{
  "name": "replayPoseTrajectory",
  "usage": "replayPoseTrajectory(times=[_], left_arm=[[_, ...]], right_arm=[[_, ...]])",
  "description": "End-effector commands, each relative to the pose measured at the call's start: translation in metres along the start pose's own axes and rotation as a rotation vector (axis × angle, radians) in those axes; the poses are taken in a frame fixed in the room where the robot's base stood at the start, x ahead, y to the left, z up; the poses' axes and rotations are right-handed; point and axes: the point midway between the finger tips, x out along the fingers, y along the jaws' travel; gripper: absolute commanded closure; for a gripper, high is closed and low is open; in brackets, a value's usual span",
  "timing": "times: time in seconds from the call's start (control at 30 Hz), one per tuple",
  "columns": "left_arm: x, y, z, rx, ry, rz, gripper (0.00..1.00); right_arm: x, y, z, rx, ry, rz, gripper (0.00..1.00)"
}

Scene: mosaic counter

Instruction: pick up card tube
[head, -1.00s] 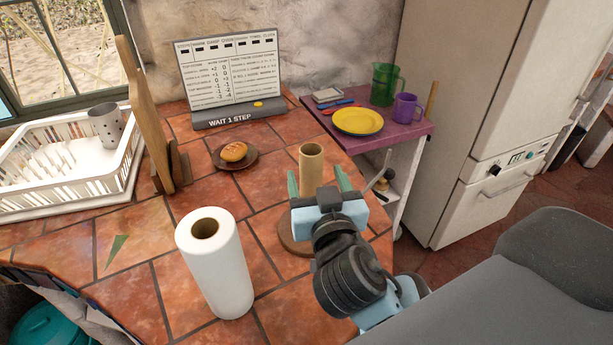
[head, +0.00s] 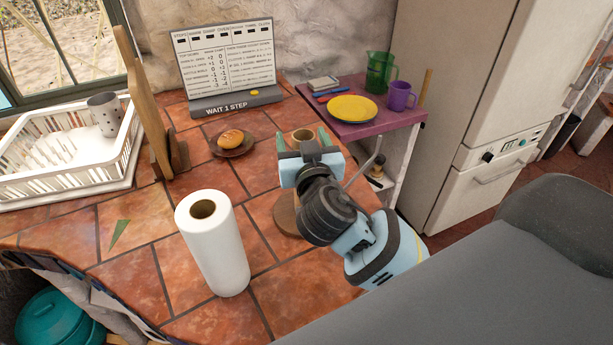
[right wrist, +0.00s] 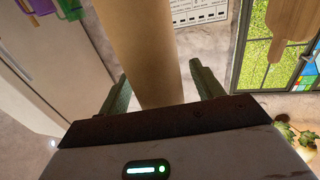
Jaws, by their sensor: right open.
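The card tube (head: 302,135) is a plain brown cylinder standing upright over a round brown wooden base (head: 286,216) on the tiled counter. In the head view only its top rim shows above my right gripper (head: 303,141); the hand hides most of the rest. In the right wrist view the tube (right wrist: 142,45) stands between the two green fingers of my right gripper (right wrist: 160,88). The fingers are open, with a gap visible on the right side of the tube. My left gripper is in neither view.
A white paper roll (head: 222,255) stands left of my right arm. A bun on a brown plate (head: 231,142), a sign board (head: 232,65) and a white dish rack (head: 70,160) are behind and left. A purple side table (head: 375,127) holds a yellow plate (head: 352,108).

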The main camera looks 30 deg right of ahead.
Motion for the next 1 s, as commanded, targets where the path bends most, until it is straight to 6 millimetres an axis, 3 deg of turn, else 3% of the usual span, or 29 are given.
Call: replayPoseTrajectory(times=[0.33,0.8,1.0], left_arm=[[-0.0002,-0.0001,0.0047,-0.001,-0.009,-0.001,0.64],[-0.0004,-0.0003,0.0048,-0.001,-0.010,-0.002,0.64],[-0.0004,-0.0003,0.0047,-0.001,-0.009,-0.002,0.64]], right_arm=[[0.0080,0.0002,0.0028,0.000,-0.005,0.000,0.34],[0.0077,0.0002,0.0026,0.000,-0.005,0.000,0.92],[0.0077,0.0002,0.0023,0.000,-0.005,0.001,0.92]])
